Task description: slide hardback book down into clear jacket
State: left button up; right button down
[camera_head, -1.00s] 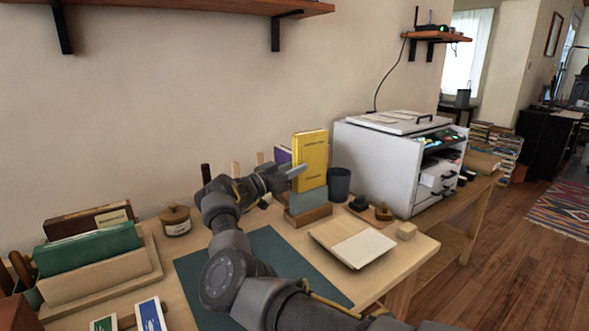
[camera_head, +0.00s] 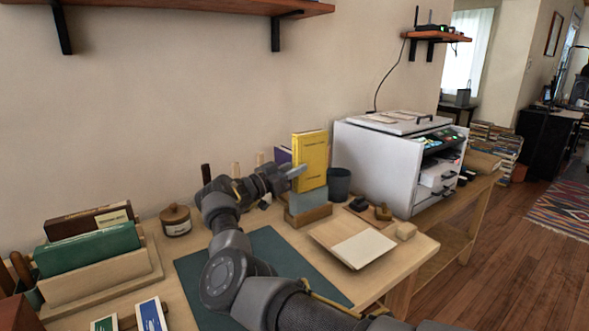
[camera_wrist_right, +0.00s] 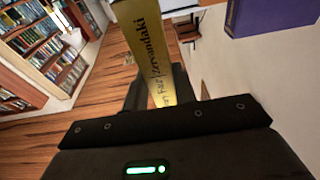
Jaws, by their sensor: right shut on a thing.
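The yellow hardback book (camera_head: 312,155) stands upright above the desk. Its spine (camera_wrist_right: 150,40), with dark lettering, shows in the right wrist view. My right gripper (camera_head: 297,171) is shut on the book from its left side. Below the book is a pale blue-grey, see-through-looking jacket (camera_head: 308,201), upright in a wooden stand (camera_head: 308,216). The book's lower edge meets the jacket's top in the head view; I cannot tell whether it is inside the mouth. My left gripper is not in view.
A purple book (camera_head: 283,155) stands behind the yellow one. A dark cup (camera_head: 339,184) and a white printer (camera_head: 390,165) are to the right. A tray (camera_head: 330,233) lies in front right. A green mat (camera_head: 265,247) lies under my arm.

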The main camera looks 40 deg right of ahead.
aim_at(295, 189)
pick_arm(q)
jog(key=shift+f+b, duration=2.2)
jog(key=shift+b, duration=0.05)
pick_arm(e)
jog(key=shift+f, duration=3.25)
jog(key=c, duration=1.4)
grip_release()
jog(key=o, duration=0.3)
jog(key=shift+o, duration=0.2)
jog(key=shift+f, duration=0.15)
jog(key=shift+a, duration=0.15)
